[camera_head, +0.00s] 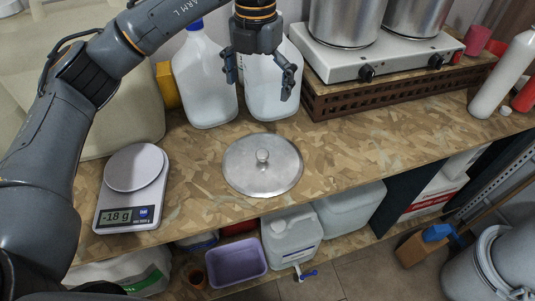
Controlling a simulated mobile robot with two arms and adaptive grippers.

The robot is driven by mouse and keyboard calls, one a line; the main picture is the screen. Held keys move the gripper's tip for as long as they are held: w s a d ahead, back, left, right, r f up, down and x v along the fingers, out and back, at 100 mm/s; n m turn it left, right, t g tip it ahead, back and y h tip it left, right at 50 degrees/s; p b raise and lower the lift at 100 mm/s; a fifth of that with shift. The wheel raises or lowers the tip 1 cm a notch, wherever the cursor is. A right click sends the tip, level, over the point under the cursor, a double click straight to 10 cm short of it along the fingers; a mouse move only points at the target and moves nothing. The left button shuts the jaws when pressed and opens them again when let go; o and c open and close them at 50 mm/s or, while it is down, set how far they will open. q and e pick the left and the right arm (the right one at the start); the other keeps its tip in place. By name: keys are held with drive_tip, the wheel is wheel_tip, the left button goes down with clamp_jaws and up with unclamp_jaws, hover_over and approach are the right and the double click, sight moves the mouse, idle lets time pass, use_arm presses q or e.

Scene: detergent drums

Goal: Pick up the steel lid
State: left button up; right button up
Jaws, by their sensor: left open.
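The steel lid (240,177) is a round metal disc with a small knob in its middle. It lies flat on the wooden bench top, knob up, near the middle of the head view. My left gripper (259,88) hangs above and behind the lid, pointing down, with its two fingers apart. It is empty and does not touch the lid. It covers part of a white jug behind it. My right gripper does not show in this view.
White jugs (203,80) stand behind the lid. A kitchen scale (133,185) reading -18 g is at left. A double hotplate (385,60) with steel pots stands on a wooden riser at back right. The bench right of the lid is clear.

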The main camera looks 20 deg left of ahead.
use_arm(q)
drive_tip(key=b, duration=0.5)
hover_over(262, 153)
wheel_tip(262, 153, down, 6)
drive_tip(key=f, duration=0.5)
drive_tip(key=f+p, duration=0.1)
drive_tip(key=f, duration=0.1)
drive_tip(key=shift+w+a+f, duration=0.3)
drive_tip(key=shift+f, duration=0.5)
drive_tip(key=f, duration=0.1)
drive_tip(key=f+p, duration=0.1)
drive_tip(key=f, duration=0.1)
drive_tip(key=f+p, duration=0.1)
drive_tip(key=shift+s+d+f, duration=0.15)
drive_tip(key=shift+s+d, duration=0.15)
drive_tip(key=shift+d, duration=0.05)
drive_tip(key=shift+f, duration=0.45)
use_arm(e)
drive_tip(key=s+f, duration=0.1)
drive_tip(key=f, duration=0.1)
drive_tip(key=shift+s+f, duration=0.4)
use_arm(q)
drive_tip(key=shift+c, duration=0.2)
clamp_jaws()
